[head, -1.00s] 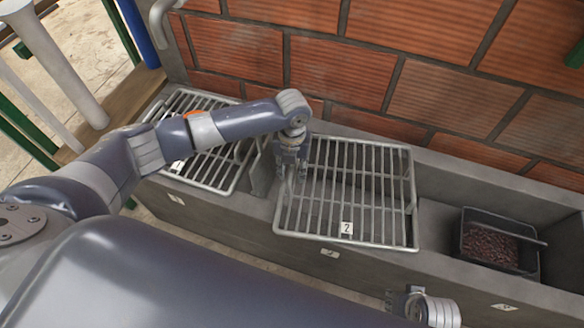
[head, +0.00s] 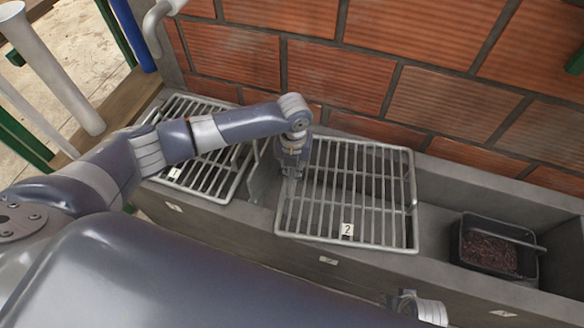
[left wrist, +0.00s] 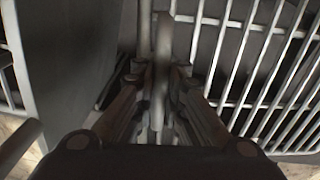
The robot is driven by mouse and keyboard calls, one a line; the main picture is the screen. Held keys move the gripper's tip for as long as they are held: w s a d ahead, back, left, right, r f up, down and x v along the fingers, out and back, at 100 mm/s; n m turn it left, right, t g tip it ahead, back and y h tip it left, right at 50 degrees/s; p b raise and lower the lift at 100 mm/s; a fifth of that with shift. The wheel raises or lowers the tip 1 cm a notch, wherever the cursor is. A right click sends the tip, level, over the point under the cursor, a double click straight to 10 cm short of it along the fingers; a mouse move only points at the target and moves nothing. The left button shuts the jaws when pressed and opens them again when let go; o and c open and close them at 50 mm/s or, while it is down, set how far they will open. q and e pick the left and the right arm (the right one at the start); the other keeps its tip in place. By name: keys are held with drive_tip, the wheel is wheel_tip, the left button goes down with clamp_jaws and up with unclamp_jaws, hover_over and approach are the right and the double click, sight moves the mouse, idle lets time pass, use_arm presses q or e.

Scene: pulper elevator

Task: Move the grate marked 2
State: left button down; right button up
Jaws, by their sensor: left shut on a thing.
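The grate marked 2 (head: 347,230) is a metal grid with a small white number tag on its front rail, over the middle of the concrete trough in the head view. My left gripper (head: 291,172) is at its left side, shut on the side bar. In the left wrist view the bar runs between the fingers (left wrist: 158,75), with the grid (left wrist: 262,70) to the right. I cannot tell how far the grate is off the rim. A part of my right arm shows at the bottom edge; its jaws cannot be made out.
The grate marked 1 (head: 174,173) lies over the trough's left part. On the right the trough (head: 430,222) is uncovered and holds a black bin (head: 462,262) with dark red contents. A brick wall (head: 337,75) stands close behind.

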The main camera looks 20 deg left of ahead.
use_arm(q)
drive_tip(key=shift+w+r, duration=0.15)
drive_tip(key=shift+w, duration=0.15)
use_arm(e)
drive_tip(key=shift+w+a+f, duration=0.1)
drive_tip(key=shift+f, duration=0.2)
use_arm(q)
drive_tip(key=c, duration=1.6)
unclamp_jaws()
drive_tip(key=shift+s, duration=0.1)
wheel_tip(320, 180, up, 12)
